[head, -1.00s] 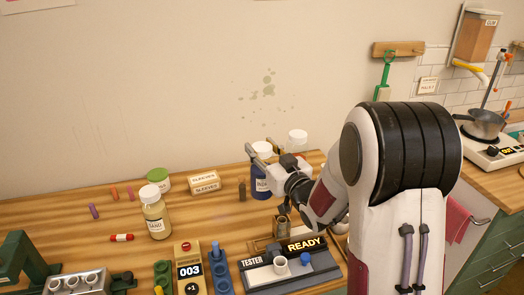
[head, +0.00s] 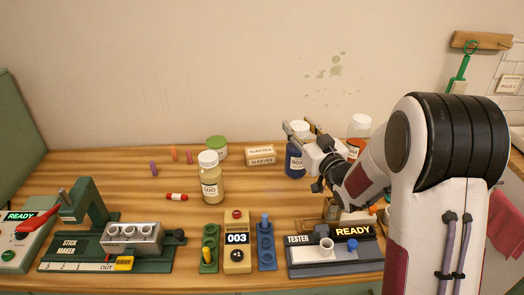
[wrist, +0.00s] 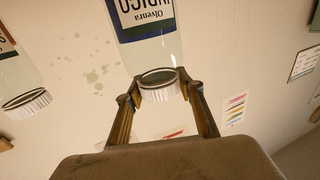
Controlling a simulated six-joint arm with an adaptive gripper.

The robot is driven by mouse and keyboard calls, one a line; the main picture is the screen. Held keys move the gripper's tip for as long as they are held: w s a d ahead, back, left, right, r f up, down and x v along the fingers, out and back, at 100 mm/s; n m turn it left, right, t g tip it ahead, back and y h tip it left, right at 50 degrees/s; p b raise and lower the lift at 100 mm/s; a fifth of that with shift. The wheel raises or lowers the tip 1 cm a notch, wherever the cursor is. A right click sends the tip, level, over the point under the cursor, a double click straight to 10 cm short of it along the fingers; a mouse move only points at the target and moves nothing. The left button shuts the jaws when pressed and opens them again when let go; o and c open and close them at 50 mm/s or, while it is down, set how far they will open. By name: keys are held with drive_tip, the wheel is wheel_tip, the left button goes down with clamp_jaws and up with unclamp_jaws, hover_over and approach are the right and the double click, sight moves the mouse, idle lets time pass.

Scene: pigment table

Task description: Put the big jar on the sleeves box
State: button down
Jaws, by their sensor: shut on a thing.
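My gripper (head: 300,130) is shut on the white cap of a big blue jar (head: 294,162). In the wrist view, the gripper (wrist: 158,88) has a finger on each side of the ribbed cap, and the jar's label (wrist: 142,15) reads INDIGO. The jar is upright, just right of the sleeves box and a little nearer to me. I cannot tell whether its base touches the table. The sleeves box (head: 261,155) is a low, cream block marked SLEEVES. Its top looks empty.
An orange jar (head: 355,146) stands right of my gripper, partly hidden by my arm. The tester (head: 335,255), counter (head: 237,240) and stick maker (head: 110,250) line the front.

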drive_tip(key=w+a+r, duration=0.3)
drive_tip(key=w+a, duration=0.2)
drive_tip(key=w, duration=0.3)
drive_tip(key=w+a+r, duration=0.3)
drive_tip(key=w+a, duration=0.2)
drive_tip(key=w, duration=0.4)
drive_tip(key=shift+r+m+h, duration=0.15)
drive_tip(key=shift+m+h, duration=0.15)
drive_tip(key=shift+h, duration=0.1)
drive_tip(key=shift+w, duration=0.1)
wheel_tip(320, 180, down, 6)
drive_tip(key=shift+f, duration=0.2)
drive_tip(key=shift+f, duration=1.95)
